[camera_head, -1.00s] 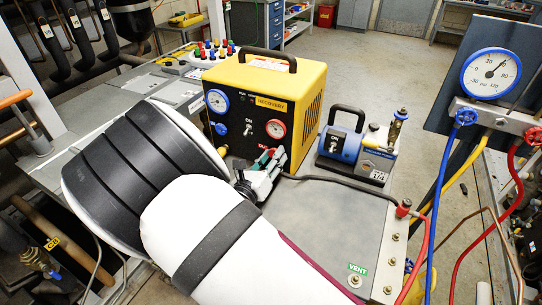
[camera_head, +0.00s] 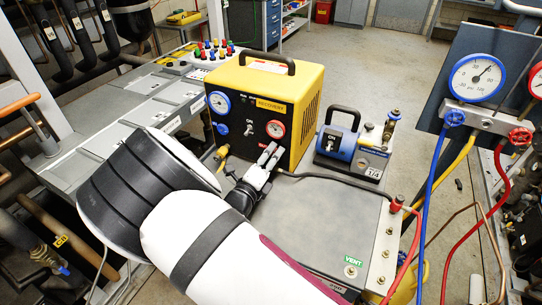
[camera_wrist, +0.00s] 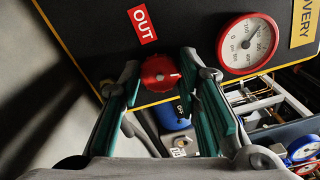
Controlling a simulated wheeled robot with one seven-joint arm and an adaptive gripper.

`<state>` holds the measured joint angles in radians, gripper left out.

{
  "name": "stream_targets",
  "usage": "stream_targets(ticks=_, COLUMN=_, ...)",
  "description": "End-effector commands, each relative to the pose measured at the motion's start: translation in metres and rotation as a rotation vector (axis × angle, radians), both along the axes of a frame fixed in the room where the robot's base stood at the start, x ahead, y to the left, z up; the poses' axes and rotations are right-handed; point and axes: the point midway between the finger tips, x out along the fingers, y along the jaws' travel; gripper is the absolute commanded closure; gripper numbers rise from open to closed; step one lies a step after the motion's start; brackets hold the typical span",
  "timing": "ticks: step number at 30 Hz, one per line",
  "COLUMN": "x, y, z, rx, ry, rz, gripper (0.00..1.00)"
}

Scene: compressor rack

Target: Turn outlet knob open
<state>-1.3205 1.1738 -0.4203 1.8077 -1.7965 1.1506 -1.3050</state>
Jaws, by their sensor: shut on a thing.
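The red outlet knob (camera_wrist: 160,73) shows in the wrist view on the black panel, near a red "OUT" label (camera_wrist: 142,25) and the red-rimmed gauge (camera_wrist: 247,43). My gripper (camera_wrist: 161,78) has its teal-lined fingers on either side of the knob, shut on it. In the head view, my gripper (camera_head: 268,157) reaches the lower right of the yellow recovery machine (camera_head: 308,95), below the red gauge (camera_head: 275,129). The knob is hidden there by my gripper.
A blue vacuum pump (camera_head: 340,145) stands right of the recovery machine. A dark hose (camera_head: 335,180) crosses the grey tabletop (camera_head: 325,215). Gauges with blue and red hoses (camera_head: 476,77) stand at the right.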

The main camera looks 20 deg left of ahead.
Motion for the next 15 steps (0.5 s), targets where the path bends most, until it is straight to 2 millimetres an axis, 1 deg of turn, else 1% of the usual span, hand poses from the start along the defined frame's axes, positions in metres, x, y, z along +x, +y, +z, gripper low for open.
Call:
stream_targets(ticks=6, x=-0.0008, y=0.0006, z=-0.0008, rx=-0.077, ry=0.012, rz=0.002, gripper=0.97)
stream_targets(ticks=15, x=-0.0006, y=0.0006, z=-0.0012, rx=-0.109, ry=0.017, rz=0.002, gripper=0.97)
